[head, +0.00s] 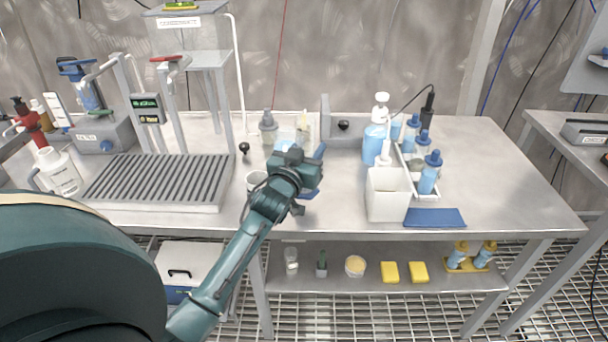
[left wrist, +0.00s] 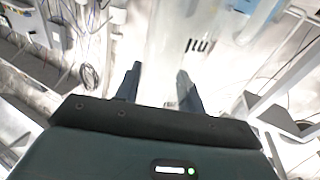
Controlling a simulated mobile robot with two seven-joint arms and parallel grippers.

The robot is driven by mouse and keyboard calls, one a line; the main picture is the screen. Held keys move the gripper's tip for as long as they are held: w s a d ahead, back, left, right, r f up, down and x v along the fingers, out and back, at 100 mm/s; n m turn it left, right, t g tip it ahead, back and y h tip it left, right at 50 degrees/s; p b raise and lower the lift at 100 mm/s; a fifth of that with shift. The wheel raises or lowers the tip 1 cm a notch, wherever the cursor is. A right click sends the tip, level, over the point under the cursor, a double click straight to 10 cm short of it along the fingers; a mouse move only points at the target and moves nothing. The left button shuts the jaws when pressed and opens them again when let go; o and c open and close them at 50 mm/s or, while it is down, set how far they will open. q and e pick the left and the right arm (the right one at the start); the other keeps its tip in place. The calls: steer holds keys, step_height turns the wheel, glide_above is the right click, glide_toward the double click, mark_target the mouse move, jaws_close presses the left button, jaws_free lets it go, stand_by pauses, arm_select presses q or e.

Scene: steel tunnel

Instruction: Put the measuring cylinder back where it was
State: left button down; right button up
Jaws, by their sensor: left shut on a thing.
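My left gripper (head: 308,172) is over the front middle of the steel bench, its arm coming in from the lower left. In the left wrist view its two fingers (left wrist: 158,88) are shut on the measuring cylinder (left wrist: 172,35), a clear, see-through body with dark "ml" lettering beside it. In the head view the gripper and wrist hide most of what is held, and I cannot tell whether its foot touches the bench. My right gripper is not in view.
A white bin (head: 388,195), a blue pad (head: 435,218) and a rack of blue-capped bottles (head: 429,174) are at right. A slatted drainer (head: 160,180) is at left. The right bench end is clear.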

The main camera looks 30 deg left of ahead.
arm_select(q)
steer(key=shift+f, duration=2.35)
steer(key=shift+f+b, duration=0.15)
steer(key=shift+b, duration=0.2)
steer(key=c, duration=0.9)
jaws_free()
steer(key=shift+o, duration=0.2)
